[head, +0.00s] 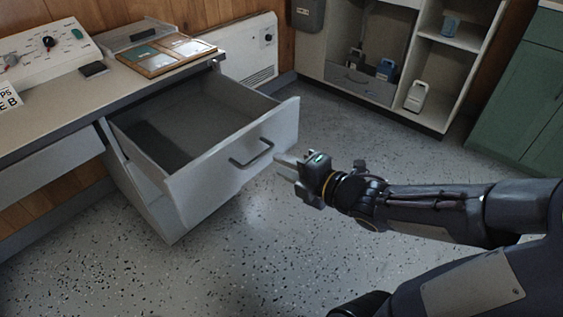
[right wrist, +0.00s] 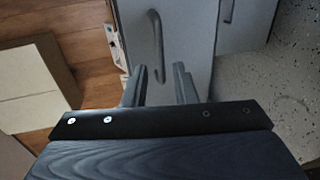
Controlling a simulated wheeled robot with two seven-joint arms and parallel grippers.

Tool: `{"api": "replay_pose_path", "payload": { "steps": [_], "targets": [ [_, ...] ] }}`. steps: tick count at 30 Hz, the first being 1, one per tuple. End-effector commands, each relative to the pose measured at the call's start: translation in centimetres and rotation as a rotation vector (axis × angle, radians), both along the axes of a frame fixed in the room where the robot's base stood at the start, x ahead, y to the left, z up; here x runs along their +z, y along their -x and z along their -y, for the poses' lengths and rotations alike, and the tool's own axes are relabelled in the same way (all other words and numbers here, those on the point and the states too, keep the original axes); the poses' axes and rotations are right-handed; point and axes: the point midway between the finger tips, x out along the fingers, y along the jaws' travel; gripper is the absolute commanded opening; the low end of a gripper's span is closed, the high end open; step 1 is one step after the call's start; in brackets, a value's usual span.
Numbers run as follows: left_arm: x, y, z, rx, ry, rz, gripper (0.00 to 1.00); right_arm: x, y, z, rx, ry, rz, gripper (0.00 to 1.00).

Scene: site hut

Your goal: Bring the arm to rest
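My right arm (head: 430,205) reaches in from the right in the head view, above the speckled floor. My right gripper (head: 283,166) is close to the front of an open grey drawer (head: 225,165), just right of its handle (head: 252,153). In the right wrist view the two fingers of my right gripper (right wrist: 160,84) stand apart with nothing between them. The drawer handle (right wrist: 156,48) shows beyond the fingertips there, apart from them. My left gripper is not in view.
The drawer sticks out from under a desk (head: 60,112) with a control panel (head: 40,50) and a framed tray (head: 165,55). A shelf unit (head: 427,120) with jugs and a green cabinet (head: 520,100) stand at the back right. The floor (head: 250,255) in front is clear.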

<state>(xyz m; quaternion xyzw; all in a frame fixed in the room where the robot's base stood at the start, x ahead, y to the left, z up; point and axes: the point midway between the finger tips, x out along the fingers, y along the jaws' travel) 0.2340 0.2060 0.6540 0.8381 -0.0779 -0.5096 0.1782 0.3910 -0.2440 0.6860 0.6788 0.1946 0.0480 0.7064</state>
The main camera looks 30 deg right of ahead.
Motion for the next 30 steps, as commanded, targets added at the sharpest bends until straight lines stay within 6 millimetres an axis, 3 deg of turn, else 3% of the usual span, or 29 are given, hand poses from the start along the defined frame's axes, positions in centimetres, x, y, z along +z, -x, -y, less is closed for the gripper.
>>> {"api": "replay_pose_path", "payload": {
  "steps": [10,14,17,21,25,30],
  "targets": [
    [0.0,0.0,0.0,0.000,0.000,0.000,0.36,0.0,0.0,0.0,-0.004,-0.003,-0.002,0.25],
    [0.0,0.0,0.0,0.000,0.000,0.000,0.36,0.1,-0.1,1.2,-0.096,-0.077,-0.061,0.25],
    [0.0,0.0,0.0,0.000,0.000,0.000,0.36,-0.1,0.4,3.3,-0.277,-0.251,-0.181,0.25],
    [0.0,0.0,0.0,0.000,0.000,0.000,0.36,-1.4,3.2,5.0,-0.596,-0.651,-0.426,0.25],
    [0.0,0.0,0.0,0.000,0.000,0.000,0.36,-2.6,6.7,3.9,-0.808,-0.981,-0.644,0.25],
    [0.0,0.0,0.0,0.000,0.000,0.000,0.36,-3.4,10.8,0.8,-0.983,-1.275,-0.884,0.25]
  ]
}}
